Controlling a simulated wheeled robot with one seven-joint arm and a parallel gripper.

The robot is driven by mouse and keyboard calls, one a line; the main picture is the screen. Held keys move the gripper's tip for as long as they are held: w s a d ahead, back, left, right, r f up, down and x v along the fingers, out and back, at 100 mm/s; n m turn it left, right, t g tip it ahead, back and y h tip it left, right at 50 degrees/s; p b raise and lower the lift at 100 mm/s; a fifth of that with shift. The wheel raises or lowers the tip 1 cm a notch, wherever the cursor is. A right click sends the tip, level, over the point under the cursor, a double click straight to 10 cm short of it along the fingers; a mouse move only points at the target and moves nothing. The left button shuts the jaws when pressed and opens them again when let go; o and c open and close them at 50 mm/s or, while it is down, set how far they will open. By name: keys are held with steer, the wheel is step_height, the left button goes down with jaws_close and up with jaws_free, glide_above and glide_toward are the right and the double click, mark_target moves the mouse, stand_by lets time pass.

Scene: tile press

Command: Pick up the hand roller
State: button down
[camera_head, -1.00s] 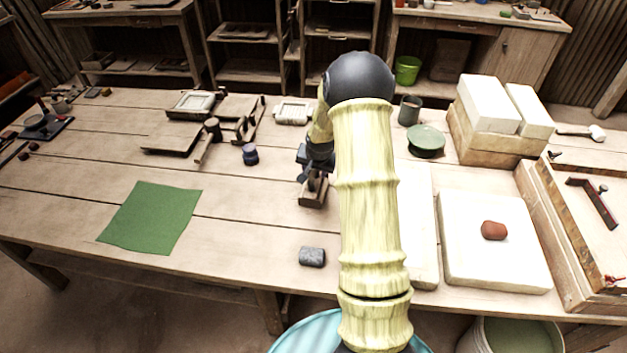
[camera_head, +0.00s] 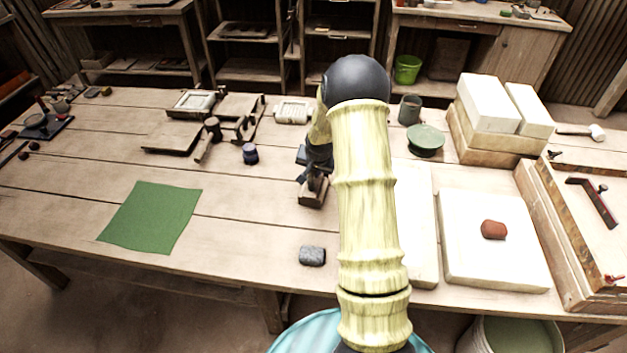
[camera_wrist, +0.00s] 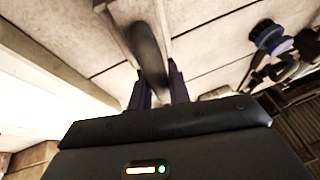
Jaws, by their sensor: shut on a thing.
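My gripper (camera_head: 313,178) points down at the middle of the table, just left of my pale arm. In the wrist view its two dark fingers (camera_wrist: 159,88) are shut on a dark, rounded, elongated thing, which I take to be the hand roller (camera_wrist: 150,50). Pale wooden sides run along both sides of the roller. In the head view a small wooden block-like piece (camera_head: 312,195) shows right under the gripper. My gripper hides most of the roller there, and I cannot tell whether it is clear of the wood.
A grey block (camera_head: 312,256) lies near the table's front edge. A green cloth (camera_head: 150,218) is at left. A white slab (camera_head: 490,265) with a red-brown lump (camera_head: 493,230) is at right. The table between cloth and gripper is clear.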

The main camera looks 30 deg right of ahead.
step_height(320, 180, up, 10)
steer(key=shift+r, duration=0.1)
stand_by(0.5)
stand_by(0.4)
